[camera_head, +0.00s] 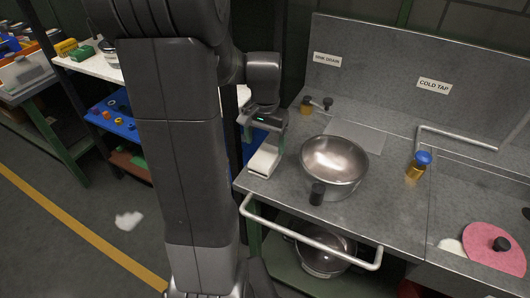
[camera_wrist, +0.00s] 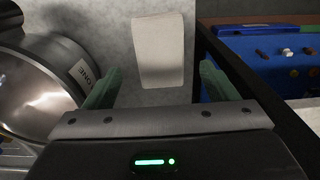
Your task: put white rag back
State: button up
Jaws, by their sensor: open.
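A flat white folded cloth-like piece (camera_head: 263,162), which looks like the white rag, lies on the left end of the grey metal counter (camera_head: 292,180). In the wrist view the white rag (camera_wrist: 159,48) shows as a pale rectangle beyond and between the fingertips. My gripper (camera_head: 262,140) is above the rag at the counter's left edge. Its two green fingers are spread in the wrist view (camera_wrist: 158,82), with nothing between them. I cannot tell the exact height of the gap to the rag.
A steel bowl (camera_head: 335,162) stands close to the right of the rag, with a dark handle (camera_head: 317,193). A crumpled white thing (camera_head: 128,220) lies on the floor. A blue tray (camera_head: 113,117) sits on the left shelf. A rail (camera_head: 310,238) runs along the counter's front.

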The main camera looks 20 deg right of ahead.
aim_at(265, 156)
notch_tip(265, 156, up, 5)
jog(key=shift+f, duration=0.1)
dwell(0.3)
